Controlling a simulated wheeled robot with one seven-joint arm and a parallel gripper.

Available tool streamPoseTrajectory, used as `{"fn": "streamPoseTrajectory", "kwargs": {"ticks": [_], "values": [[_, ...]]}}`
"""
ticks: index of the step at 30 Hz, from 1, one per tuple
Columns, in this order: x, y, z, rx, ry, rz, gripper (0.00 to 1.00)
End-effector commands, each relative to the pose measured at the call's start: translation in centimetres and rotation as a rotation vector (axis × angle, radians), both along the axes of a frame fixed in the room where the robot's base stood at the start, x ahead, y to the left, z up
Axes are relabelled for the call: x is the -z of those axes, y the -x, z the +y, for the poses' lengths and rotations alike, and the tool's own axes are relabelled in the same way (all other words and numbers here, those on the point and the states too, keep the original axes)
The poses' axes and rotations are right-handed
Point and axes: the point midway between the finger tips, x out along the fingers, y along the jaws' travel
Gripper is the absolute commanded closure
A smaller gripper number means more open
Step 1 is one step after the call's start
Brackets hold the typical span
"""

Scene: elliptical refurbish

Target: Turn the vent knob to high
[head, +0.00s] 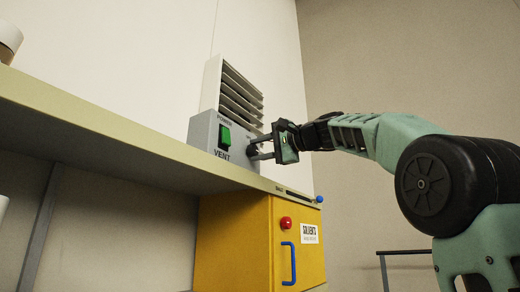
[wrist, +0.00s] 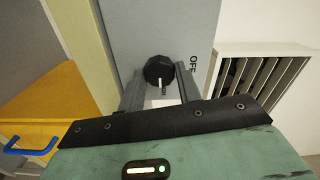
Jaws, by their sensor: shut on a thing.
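The grey vent control box (head: 207,132) stands on the shelf, with a green power switch (head: 225,137) and the word VENT on its front. My gripper (head: 254,148) reaches it from the right, fingertips at the box's right part. In the wrist view the black, faceted vent knob (wrist: 159,69) sits between the two fingertips of my gripper (wrist: 160,84), which is shut on it. The knob's white pointer line points down in the picture, towards my gripper. OFF is printed to the right of the knob. Another label below the knob is partly hidden.
A white louvred vent (head: 238,92) is on the wall behind the box. A yellow cabinet (head: 233,240) with a blue handle (head: 289,263) and a red button (head: 286,222) is below the shelf (head: 100,125).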

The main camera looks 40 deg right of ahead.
Motion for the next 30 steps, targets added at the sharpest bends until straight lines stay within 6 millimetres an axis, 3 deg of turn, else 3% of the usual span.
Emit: {"fn": "streamPoseTrajectory", "kwargs": {"ticks": [6,7,9,20,25,30], "values": [[-0.1,0.0,-0.1,0.004,-0.002,-0.002,0.89],[-0.1,0.0,-0.1,0.004,-0.002,-0.001,0.61],[-0.1,0.0,-0.1,0.004,-0.002,-0.001,0.44],[0.1,0.4,-0.2,0.003,0.0,-0.002,0.44],[0.4,2.7,-1.0,0.004,0.001,-0.003,0.44],[0.4,6.4,-2.4,0.006,0.002,-0.003,0.44]]}}
